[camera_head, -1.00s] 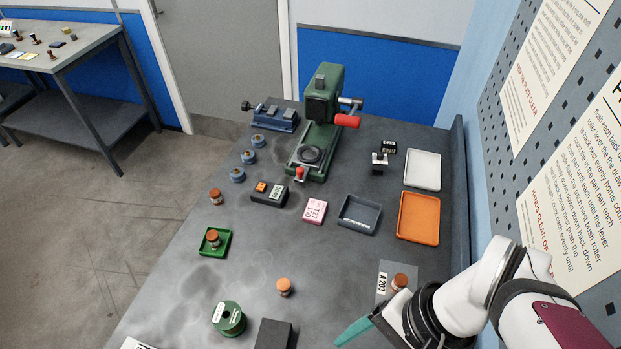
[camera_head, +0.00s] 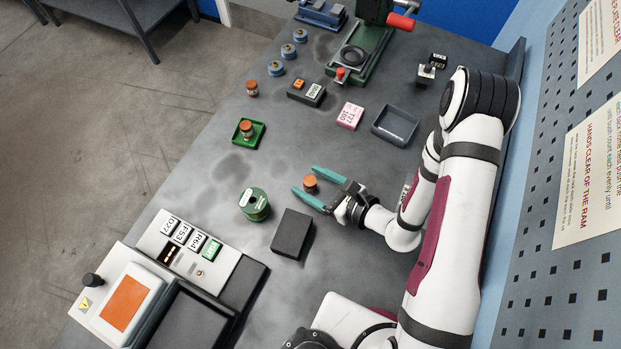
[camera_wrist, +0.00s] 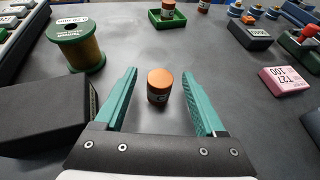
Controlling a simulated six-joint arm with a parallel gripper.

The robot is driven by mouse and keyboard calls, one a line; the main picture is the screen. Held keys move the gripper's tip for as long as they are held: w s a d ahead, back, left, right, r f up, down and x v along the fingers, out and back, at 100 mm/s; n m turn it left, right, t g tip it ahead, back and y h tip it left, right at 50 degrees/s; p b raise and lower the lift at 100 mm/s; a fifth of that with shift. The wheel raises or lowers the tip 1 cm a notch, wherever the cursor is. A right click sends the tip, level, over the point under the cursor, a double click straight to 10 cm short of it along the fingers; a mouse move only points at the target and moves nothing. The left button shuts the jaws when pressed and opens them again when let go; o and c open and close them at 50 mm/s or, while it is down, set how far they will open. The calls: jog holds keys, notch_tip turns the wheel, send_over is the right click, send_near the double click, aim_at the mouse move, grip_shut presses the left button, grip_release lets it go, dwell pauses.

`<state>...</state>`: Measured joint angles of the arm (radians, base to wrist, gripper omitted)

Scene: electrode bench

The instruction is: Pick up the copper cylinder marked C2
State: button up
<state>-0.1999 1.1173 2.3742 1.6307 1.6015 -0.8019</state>
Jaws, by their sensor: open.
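A copper cylinder (camera_head: 310,182) stands upright on the grey bench between the two teal fingers of my gripper (camera_head: 312,186). In the wrist view the copper cylinder (camera_wrist: 159,86) shows a dark label band with a partly readable letter that looks like C; the number cannot be read. My gripper (camera_wrist: 160,100) is open, with a finger on each side of the cylinder and a visible gap to both. Other copper-topped cylinders stand in the green tray (camera_head: 260,140) and at the bench's left edge (camera_head: 252,88).
A green spool (camera_head: 255,205) and a black block (camera_head: 291,234) stand left of and in front of my gripper. A pink block (camera_head: 350,115), a dark tray (camera_head: 412,122) and a green press (camera_head: 365,50) are farther back. A control panel (camera_head: 215,258) is at the front left.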

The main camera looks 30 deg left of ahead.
jog(key=shift+w+a+f, duration=0.1)
jog(key=shift+a+f, duration=0.05)
jog(key=shift+a, duration=0.2)
grip_shut()
dwell(0.3)
